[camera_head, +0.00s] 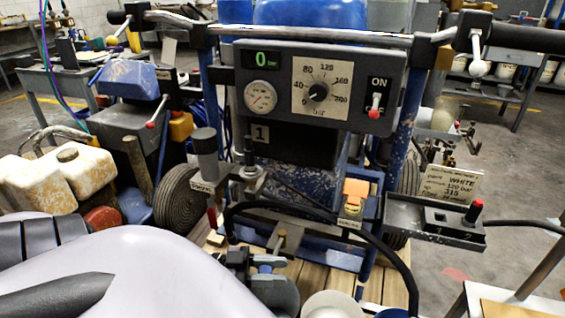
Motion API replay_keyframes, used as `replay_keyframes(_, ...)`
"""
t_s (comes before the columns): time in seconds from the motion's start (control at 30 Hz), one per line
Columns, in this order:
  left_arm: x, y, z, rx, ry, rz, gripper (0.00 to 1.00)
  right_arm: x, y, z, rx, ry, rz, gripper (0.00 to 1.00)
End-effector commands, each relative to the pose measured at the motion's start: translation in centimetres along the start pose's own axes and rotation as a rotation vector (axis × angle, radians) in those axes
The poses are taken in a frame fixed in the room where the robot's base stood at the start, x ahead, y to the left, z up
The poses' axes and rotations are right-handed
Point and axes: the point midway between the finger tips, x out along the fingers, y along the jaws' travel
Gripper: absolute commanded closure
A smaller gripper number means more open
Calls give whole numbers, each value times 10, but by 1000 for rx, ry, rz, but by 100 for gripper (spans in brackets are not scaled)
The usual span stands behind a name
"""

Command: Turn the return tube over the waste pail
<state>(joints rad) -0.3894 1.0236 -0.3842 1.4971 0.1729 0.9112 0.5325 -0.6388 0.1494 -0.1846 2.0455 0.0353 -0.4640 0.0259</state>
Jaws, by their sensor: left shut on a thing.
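My left gripper (270,262) is at the lower middle, in front of the striper's blue frame. It is shut on a small metal piece (287,238), which looks like part of the return tube; the fingers hide some of it. A black hose (380,245) arcs from the pump area over to the lower right, just behind and beside the gripper. A round white rim (332,304) at the bottom edge, right of the gripper, may be the waste pail; it is cut off by the frame. My right gripper does not show.
The control panel (318,85) reads 0 bar, with a gauge, dial and red-tipped switch. A handlebar (300,36) spans above it. A grey tray (432,222) with a red-topped knob and a paint tag (452,186) stand at right. Stained jugs (85,180) are at left.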

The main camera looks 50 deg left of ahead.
Motion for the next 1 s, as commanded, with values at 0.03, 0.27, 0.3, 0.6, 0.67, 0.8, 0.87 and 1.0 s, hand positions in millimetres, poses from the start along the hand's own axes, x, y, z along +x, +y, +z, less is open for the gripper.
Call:
replay_keyframes(0.03,-2,0,2,1,-1,17,100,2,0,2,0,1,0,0)
replay_keyframes(0.27,-6,0,1,0,1,51,100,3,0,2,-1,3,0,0)
replay_keyframes(0.3,-6,0,0,0,1,53,100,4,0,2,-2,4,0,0)
replay_keyframes(0.6,-6,0,0,-1,2,53,100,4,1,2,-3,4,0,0)
replay_keyframes(0.67,-6,0,0,-1,2,53,56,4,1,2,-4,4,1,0)
replay_keyframes(0.8,-6,0,0,0,2,52,41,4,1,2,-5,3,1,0)
replay_keyframes(0.87,-6,0,0,0,1,52,41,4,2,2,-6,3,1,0)
replay_keyframes(1.0,-7,-1,0,0,1,52,41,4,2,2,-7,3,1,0)
